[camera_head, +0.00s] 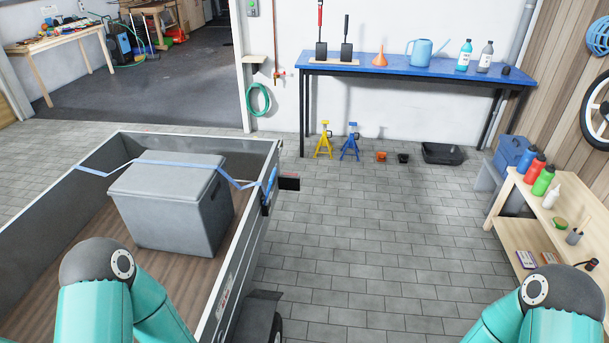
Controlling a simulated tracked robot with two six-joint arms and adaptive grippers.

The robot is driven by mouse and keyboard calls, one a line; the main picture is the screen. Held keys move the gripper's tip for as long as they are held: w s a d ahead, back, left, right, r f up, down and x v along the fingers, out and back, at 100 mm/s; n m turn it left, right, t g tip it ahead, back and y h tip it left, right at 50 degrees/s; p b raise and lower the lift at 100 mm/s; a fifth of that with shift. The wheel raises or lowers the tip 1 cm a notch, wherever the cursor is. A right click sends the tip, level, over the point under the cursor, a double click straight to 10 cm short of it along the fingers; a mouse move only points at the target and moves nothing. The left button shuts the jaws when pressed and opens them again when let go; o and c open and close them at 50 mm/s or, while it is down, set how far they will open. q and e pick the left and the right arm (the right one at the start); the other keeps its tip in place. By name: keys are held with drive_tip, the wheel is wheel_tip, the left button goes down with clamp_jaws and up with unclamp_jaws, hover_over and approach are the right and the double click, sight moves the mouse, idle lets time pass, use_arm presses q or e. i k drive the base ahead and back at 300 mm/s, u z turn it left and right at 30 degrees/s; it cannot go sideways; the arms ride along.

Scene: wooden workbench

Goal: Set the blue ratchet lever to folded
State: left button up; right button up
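A blue strap (190,164) runs across a grey lidded box (170,205) in a trailer (237,240). At the strap's right end, on the trailer's right wall, is a small blue ratchet lever (271,182). It appears to stand up at a slant by the wall's top edge; it is too small to tell its exact angle. A dark part hangs below it on the outer side. Only teal links of my two arms show at the bottom left and bottom right. Neither gripper is in view.
The paved floor (370,240) right of the trailer is clear. A blue-topped bench (400,72) stands at the back, and a wooden shelf (545,215) with bottles stands at the right.

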sight(273, 173)
drive_tip(key=u, duration=0.75)
drive_tip(key=i, duration=0.15)
drive_tip(key=z, duration=2.85)
drive_tip(key=i, duration=2.1)
drive_tip(key=u, duration=2.75)
drive_tip(key=i, duration=0.25)
drive_tip(key=u, duration=1.45)
